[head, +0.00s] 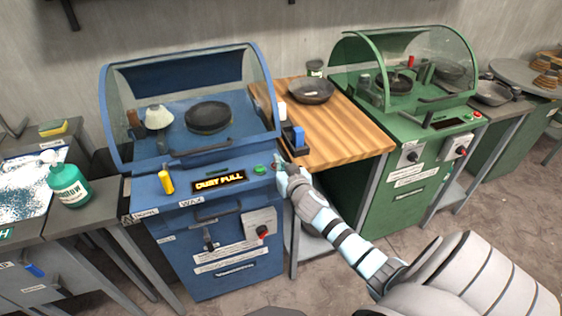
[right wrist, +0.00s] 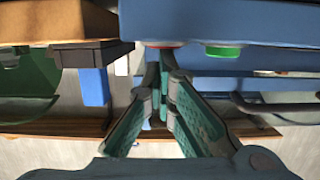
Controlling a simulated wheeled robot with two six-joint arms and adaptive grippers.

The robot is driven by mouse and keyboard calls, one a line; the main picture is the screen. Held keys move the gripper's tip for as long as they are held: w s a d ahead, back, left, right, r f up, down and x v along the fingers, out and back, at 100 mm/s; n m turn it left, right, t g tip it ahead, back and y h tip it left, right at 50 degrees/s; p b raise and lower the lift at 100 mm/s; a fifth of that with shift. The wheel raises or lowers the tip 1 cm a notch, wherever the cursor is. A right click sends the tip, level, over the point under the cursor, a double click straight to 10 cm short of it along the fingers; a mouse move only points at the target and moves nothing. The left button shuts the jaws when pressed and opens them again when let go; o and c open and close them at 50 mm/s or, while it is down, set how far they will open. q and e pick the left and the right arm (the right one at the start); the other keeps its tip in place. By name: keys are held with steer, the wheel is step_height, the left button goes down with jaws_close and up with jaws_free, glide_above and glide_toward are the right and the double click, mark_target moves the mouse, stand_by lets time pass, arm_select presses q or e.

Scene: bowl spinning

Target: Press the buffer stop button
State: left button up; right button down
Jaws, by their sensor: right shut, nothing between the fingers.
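The blue machine (head: 225,228) has a clear hood and a lit display (head: 219,182) reading "DUST FULL". A green button (head: 260,170) sits right of the display; it also shows in the right wrist view (right wrist: 222,50). A red button (right wrist: 165,44) shows beside it there, partly covered by the fingertips. My right gripper (head: 281,170) is at the machine's front right corner, right of the green button. In the right wrist view its fingers (right wrist: 162,56) are shut and empty, with tips at the red button; I cannot tell whether they touch. My left gripper is out of view.
A wooden table (head: 350,135) with a pan (head: 311,91) stands right of the blue machine. A similar green machine (head: 415,190) stands beyond it. A teal bottle (head: 68,186) stands on the left bench, and a yellow tube (head: 166,181) on the blue machine's front ledge.

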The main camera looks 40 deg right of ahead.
steer(key=shift+s+f, duration=0.2)
steer(key=shift+f, duration=0.25)
step_height(320, 180, up, 6)
steer(key=p, duration=0.5)
steer(key=shift+w+f, duration=0.15)
steer(key=shift+f, duration=0.05)
steer(key=v, duration=0.9)
steer(key=shift+s+a, duration=0.2)
steer(key=shift+s, duration=0.2)
steer(key=shift+f, duration=0.15)
